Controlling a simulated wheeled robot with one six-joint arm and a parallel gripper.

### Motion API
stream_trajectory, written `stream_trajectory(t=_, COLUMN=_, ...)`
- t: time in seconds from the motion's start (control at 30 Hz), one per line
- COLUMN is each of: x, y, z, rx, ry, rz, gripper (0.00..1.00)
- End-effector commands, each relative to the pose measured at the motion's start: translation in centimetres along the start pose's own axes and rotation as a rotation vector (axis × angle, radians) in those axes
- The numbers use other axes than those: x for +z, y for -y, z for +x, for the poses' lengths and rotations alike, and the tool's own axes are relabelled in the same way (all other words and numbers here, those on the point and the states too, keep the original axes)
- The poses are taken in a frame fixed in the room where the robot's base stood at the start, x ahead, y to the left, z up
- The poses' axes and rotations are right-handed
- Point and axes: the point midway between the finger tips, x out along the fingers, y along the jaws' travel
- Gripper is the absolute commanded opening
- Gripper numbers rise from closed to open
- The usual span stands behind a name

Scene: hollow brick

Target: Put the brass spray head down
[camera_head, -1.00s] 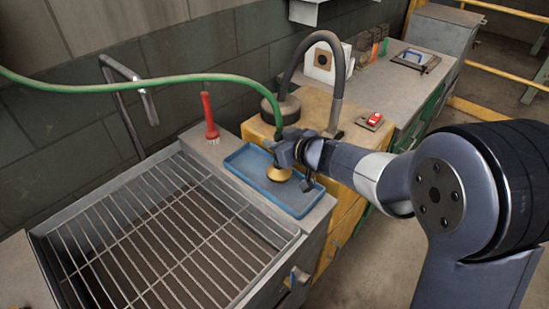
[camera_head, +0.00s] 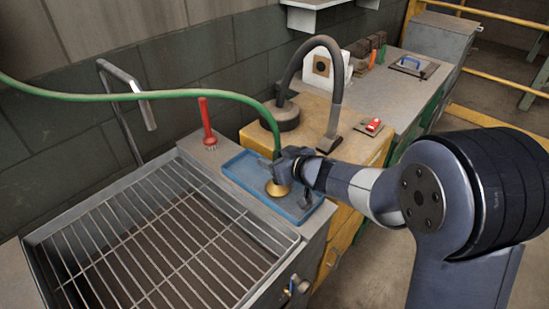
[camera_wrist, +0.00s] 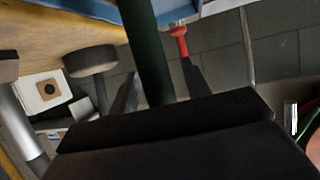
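The brass spray head (camera_head: 277,189) is at the end of the green hose (camera_head: 150,95) and appears to rest on the floor of the blue tray (camera_head: 240,178). My gripper (camera_head: 284,170) is just above it, around the hose end. In the wrist view the green hose (camera_wrist: 150,55) passes between my two dark fingers (camera_wrist: 160,88), which look spread with gaps on both sides. The spray head itself is hidden in the wrist view. The blue tray's edge (camera_wrist: 205,8) shows at the top there.
A red-handled brush (camera_head: 206,122) stands behind the tray. A wire-grate sink (camera_head: 150,240) lies to the left.

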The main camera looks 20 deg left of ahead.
Motion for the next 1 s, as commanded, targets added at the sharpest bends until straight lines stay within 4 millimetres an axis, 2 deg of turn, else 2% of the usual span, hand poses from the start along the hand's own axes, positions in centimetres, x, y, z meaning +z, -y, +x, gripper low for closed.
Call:
stream_trajectory(t=0.23, x=-0.4, y=0.0, z=-0.1, rx=0.0, ry=-0.001, rz=-0.001, gripper=0.46)
stream_trajectory(t=0.33, x=-0.4, y=-0.1, z=-1.0, rx=0.002, ry=-0.001, rz=-0.001, gripper=0.46)
stream_trajectory(t=0.8, x=-0.4, y=-0.1, z=-9.9, rx=0.003, ry=-0.002, rz=0.001, gripper=0.46)
stream_trajectory(t=1.0, x=-0.3, y=-0.1, z=-11.8, rx=0.002, ry=-0.001, rz=0.0, gripper=0.46)
